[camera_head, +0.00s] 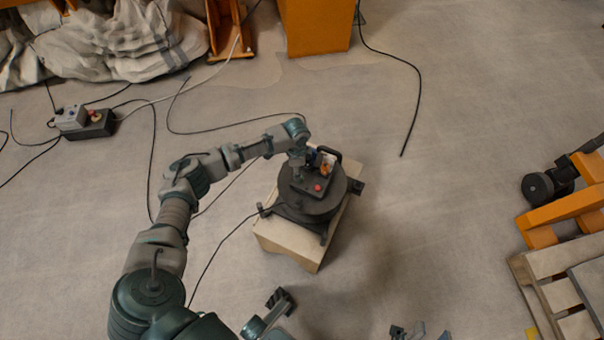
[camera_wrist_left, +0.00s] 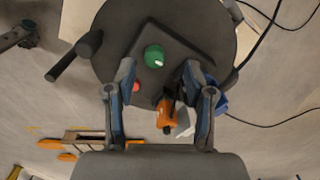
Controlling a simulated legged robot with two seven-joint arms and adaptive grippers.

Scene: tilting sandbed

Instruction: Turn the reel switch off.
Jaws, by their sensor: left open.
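The cable reel (camera_head: 310,205) is a dark round drum on a pale block. Its top panel carries a red button (camera_head: 318,188). In the left wrist view the reel (camera_wrist_left: 112,30) fills the upper middle, with a green knob (camera_wrist_left: 154,56) bearing a white mark and the red button (camera_wrist_left: 135,87) on the panel. My left gripper (camera_wrist_left: 165,75) is open above the panel, its fingers on either side of the knob and apart from each other. Contact cannot be told. In the head view the left gripper hides the knob. Only tips of my right gripper (camera_head: 408,331) show at the bottom edge.
An orange plug (camera_wrist_left: 166,115) and a blue part (camera_wrist_left: 214,96) sit near the fingers. The pale block (camera_head: 288,243) stands on open floor. Cables (camera_head: 225,127) cross the floor. A small control box (camera_head: 72,118) lies left, a pallet (camera_head: 545,300) right.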

